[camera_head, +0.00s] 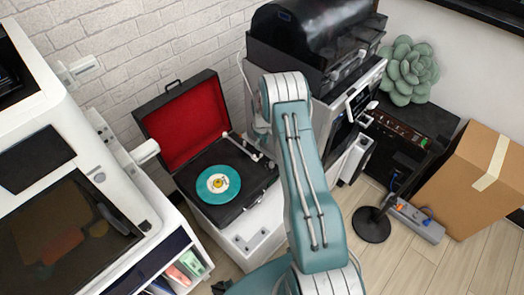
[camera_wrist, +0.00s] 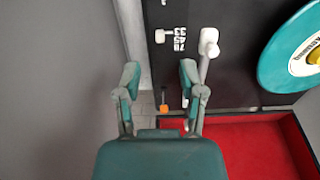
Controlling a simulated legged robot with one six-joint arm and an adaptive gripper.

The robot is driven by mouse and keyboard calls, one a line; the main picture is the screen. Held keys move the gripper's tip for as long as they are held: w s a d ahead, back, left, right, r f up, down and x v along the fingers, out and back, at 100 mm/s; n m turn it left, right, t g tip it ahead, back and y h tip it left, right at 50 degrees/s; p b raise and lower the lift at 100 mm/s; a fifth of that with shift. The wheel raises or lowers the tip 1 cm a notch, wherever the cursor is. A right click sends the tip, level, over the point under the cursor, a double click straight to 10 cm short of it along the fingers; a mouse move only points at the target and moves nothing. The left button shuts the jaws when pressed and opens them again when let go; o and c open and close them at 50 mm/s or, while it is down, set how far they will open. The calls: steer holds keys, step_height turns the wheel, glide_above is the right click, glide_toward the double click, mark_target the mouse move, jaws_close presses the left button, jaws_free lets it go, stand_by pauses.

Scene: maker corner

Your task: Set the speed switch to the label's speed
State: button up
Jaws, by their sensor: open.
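The record player (camera_head: 240,205) stands with its red-lined lid (camera_head: 187,125) open. A teal record (camera_head: 218,184) with a white and yellow label lies on it; part of the record (camera_wrist: 284,58) shows at the right of the wrist view, and I cannot read a speed on its label. A small white speed switch (camera_wrist: 161,36) sits beside the white speed numbers (camera_wrist: 179,38) on the black deck. I cannot tell which number it points to. My gripper (camera_wrist: 159,74) is open and empty, its fingers apart, below the switch in the wrist view.
The white tonearm (camera_wrist: 208,42) stands close right of the numbers and the right finger. A small orange-tipped part (camera_wrist: 164,107) shows between the fingers. A white machine (camera_head: 60,110) stands left, other machines (camera_head: 318,45) right. A cardboard box (camera_head: 470,185) is far right.

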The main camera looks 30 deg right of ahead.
steer(key=shift+r, duration=2.25)
step_height(320, 180, up, 17)
steer(key=m+t, duration=0.1)
glide_above(262, 154)
steer(key=s+a, duration=0.2)
steer(key=a, duration=0.3)
steer(key=s+a+r+t, duration=0.1)
steer(key=s+a+r, duration=0.25)
steer(key=r, duration=0.35)
steer(key=s+a+r+t, duration=0.1)
steer(key=s+a+r, duration=0.1)
steer(key=s+r, duration=0.35)
steer(key=s+a+r+m+t, duration=0.1)
steer(key=s+a+r, duration=0.1)
steer(key=s, duration=0.5)
steer(key=s+a+r+m, duration=0.1)
steer(key=s+a+r, duration=0.1)
steer(key=s, duration=0.6)
steer(key=s+a+r+m+t, duration=0.1)
steer(key=s+r, duration=0.3)
steer(key=s, duration=0.4)
steer(key=shift+s+a+r+t, duration=0.2)
steer(key=shift+a+r+t, duration=0.1)
steer(key=shift+a, duration=0.6)
